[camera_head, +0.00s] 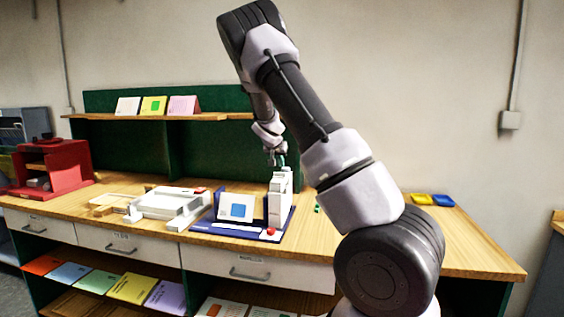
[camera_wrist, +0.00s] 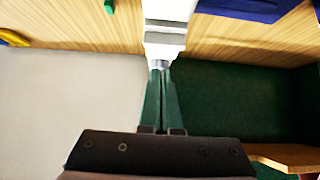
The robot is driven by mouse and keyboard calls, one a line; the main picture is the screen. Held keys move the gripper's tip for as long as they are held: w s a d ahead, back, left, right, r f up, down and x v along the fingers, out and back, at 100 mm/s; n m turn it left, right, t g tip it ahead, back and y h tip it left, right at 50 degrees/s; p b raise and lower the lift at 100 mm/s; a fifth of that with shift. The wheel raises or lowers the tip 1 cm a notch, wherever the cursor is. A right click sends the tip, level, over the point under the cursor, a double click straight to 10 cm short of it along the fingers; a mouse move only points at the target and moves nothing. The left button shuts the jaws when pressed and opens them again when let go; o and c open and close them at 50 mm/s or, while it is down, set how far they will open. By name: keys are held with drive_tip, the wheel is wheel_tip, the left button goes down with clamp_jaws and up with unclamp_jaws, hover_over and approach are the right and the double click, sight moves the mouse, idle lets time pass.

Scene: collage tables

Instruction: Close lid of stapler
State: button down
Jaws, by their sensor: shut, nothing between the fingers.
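What looks like the stapler is a device with a dark blue base (camera_head: 236,229), a red knob and a tall white upright part (camera_head: 278,200) at its right end. I take this upright part as its lid, standing raised. My gripper (camera_head: 279,163) is at the top of the upright part. In the wrist view my gripper (camera_wrist: 160,68) is shut and empty, with its fingertips at the end of the white part (camera_wrist: 166,30). I cannot tell whether they touch it.
A white flat device (camera_head: 168,204) lies left of the stapler on the wooden table (camera_head: 335,236). A red box-like stand (camera_head: 55,165) is at the far left. A green back panel with a shelf (camera_head: 170,117) rises behind. Yellow and blue trays (camera_head: 432,200) lie right, partly behind my arm.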

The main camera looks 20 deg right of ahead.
sight(280, 175)
drive_tip(key=shift+s+a+f, duration=0.4)
drive_tip(key=shift+s+f, duration=0.15)
drive_tip(key=shift+f, duration=0.1)
drive_tip(key=shift+s+a+f+t+h, duration=0.3)
drive_tip(key=shift+a+f, duration=0.05)
drive_tip(key=shift+f, duration=0.1)
drive_tip(key=shift+s+a+f+t+h, duration=0.1)
drive_tip(key=shift+s+f+t+h, duration=0.2)
drive_tip(key=shift+f+t, duration=0.15)
drive_tip(key=shift+s+a+f+t+h, duration=0.15)
drive_tip(key=shift+f+t+h, duration=0.2)
drive_tip(key=shift+t, duration=0.2)
drive_tip(key=shift+s+f+t+h, duration=0.1)
drive_tip(key=shift+f+t+h, duration=0.1)
drive_tip(key=shift+t+h, duration=0.25)
drive_tip(key=shift+f+t+h, duration=0.2)
drive_tip(key=shift+t, duration=0.45)
